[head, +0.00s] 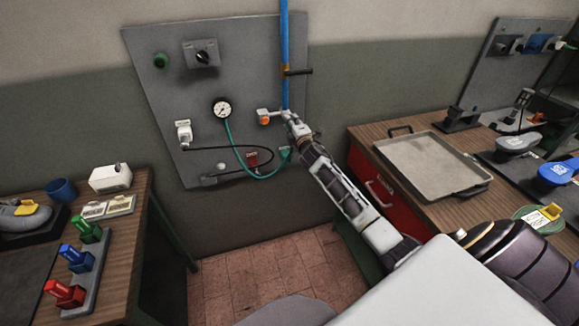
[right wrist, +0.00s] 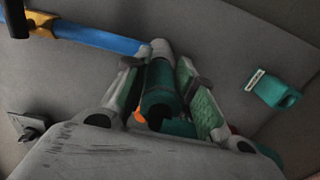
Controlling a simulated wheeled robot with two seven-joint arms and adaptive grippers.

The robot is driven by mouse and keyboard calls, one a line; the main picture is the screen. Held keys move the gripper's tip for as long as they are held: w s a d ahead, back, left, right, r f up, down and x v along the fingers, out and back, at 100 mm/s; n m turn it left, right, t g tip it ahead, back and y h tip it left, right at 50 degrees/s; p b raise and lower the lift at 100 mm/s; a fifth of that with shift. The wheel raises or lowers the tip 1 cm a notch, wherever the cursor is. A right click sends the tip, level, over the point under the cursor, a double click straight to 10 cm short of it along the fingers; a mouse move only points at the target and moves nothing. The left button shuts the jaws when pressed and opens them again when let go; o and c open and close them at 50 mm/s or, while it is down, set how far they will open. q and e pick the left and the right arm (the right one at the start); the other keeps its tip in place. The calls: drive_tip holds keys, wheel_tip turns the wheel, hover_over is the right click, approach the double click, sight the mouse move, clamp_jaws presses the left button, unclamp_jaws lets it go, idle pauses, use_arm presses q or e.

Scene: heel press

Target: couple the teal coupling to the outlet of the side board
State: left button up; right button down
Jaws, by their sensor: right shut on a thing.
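The grey side board (head: 150,100) hangs on the wall. A blue pipe (head: 284,50) runs down it to a grey outlet end, which shows in the right wrist view (right wrist: 160,47). My right gripper (head: 289,122) is at the lower end of the pipe. In the right wrist view its fingers are shut on the teal coupling (right wrist: 160,82). The coupling's front end lines up with the grey outlet and looks to be against it; I cannot tell whether it is seated. A teal hose (head: 236,152) loops from below the gauge. My left gripper is not in view.
On the board are a gauge (head: 222,109), an orange-tipped fitting (head: 264,118), a black valve handle (head: 299,71), a red holder (head: 252,158) and a teal holder (right wrist: 277,90). Benches stand left and right; the right one bears a metal tray (head: 425,162).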

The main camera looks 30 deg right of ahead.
drive_tip(key=shift+w+d+r, duration=0.1)
drive_tip(key=shift+w, duration=0.25)
idle(0.3)
drive_tip(key=c, duration=1.1)
unclamp_jaws()
drive_tip(key=shift+w, duration=0.1)
drive_tip(key=v, duration=1.2)
